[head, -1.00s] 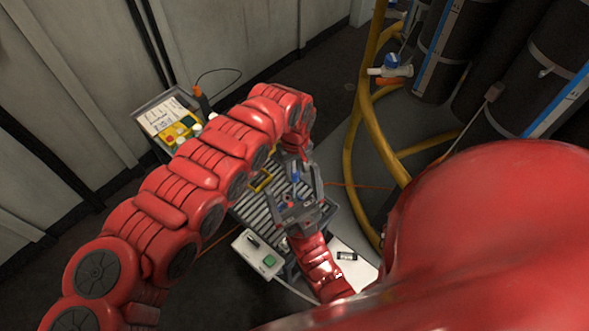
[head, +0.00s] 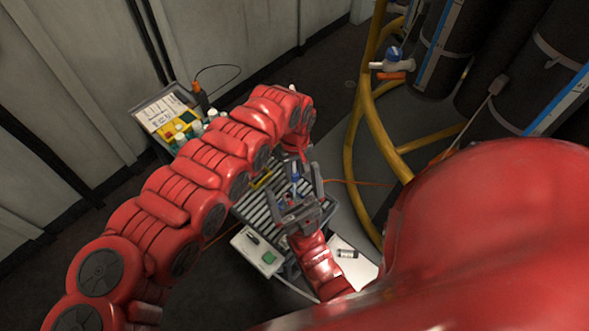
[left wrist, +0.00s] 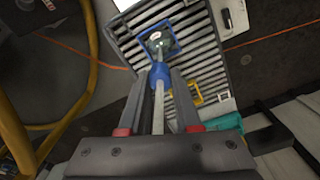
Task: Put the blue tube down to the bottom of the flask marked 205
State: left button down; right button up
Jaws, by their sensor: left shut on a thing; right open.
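The blue tube (left wrist: 159,76) is a pale stem with a blue part. My left gripper (left wrist: 163,88) is shut on it, and it points down toward a slatted cart top. Below its end, in the left wrist view, a pale vessel (left wrist: 157,42) stands in a square blue frame. I cannot read a number on it or tell whether the tube has entered it. In the head view the blue part (head: 295,177) shows between the fingers of my right gripper (head: 299,182), which is open and comes up from below. My left arm hides part of the cart.
The slatted cart (head: 256,208) carries a yellow frame (left wrist: 182,94). A white box with a green button (head: 256,250) is at its near side. A tray with bottles and a paper (head: 158,112) stands at the back left. Yellow hoses (head: 364,130) and dark cylinders are at right.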

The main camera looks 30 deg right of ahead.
aim_at(294, 183)
pick_arm(q)
jog(key=shift+f+b, duration=0.35)
jog(key=shift+f, duration=0.4)
jog(key=shift+f+b, duration=1.45)
jog(key=shift+f, duration=0.9)
grip_release()
jog(key=shift+r+p, duration=2)
jog(key=shift+r, duration=1.05)
